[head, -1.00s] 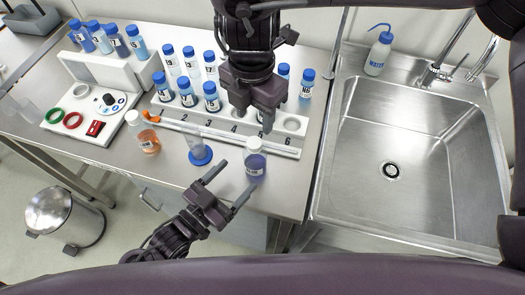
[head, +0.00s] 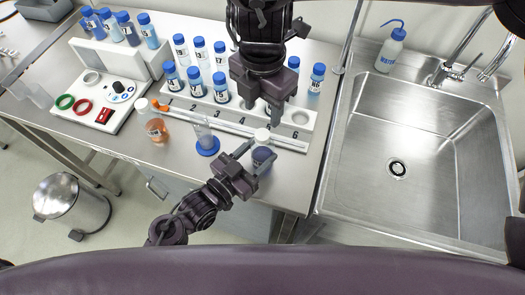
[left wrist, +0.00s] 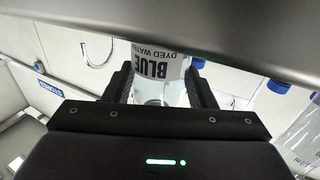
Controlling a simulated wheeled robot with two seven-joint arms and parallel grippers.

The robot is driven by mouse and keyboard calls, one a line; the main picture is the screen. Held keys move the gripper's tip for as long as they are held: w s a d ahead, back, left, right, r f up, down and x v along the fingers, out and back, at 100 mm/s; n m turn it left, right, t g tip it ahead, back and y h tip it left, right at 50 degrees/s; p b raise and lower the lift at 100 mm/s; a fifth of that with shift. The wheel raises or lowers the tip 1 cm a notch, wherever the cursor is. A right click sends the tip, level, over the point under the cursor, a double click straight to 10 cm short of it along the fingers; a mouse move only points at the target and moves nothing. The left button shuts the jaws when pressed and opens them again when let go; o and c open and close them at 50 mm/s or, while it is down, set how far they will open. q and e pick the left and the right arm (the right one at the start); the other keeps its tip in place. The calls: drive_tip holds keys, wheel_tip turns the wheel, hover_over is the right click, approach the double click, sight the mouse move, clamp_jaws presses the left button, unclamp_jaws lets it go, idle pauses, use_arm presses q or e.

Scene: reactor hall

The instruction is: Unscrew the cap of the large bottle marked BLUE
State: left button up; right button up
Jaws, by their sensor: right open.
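The large bottle marked BLUE (head: 263,155) stands near the table's front edge, with blue-violet liquid and a white cap (head: 262,135). My left gripper (head: 257,157) has one finger on each side of its body. In the left wrist view, the label BLUE DYED WATER (left wrist: 157,65) shows between the fingers (left wrist: 162,90); whether both press on the glass is unclear. My right gripper (head: 262,110) points down behind and above the cap, open and empty, apart from it.
An orange bottle (head: 157,130) and a clear cylinder on a blue base (head: 207,146) stand left of the bottle. A numbered white rack (head: 299,118) lies behind, with several blue-capped bottles. A steel sink (head: 420,140) is at the right.

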sight(262, 134)
use_arm(q)
clamp_jaws()
use_arm(e)
drive_tip(key=m, duration=1.1)
drive_tip(key=shift+m, duration=0.3)
drive_tip(key=m, duration=1)
drive_tip(key=shift+m, duration=0.3)
drive_tip(key=shift+f, duration=4)
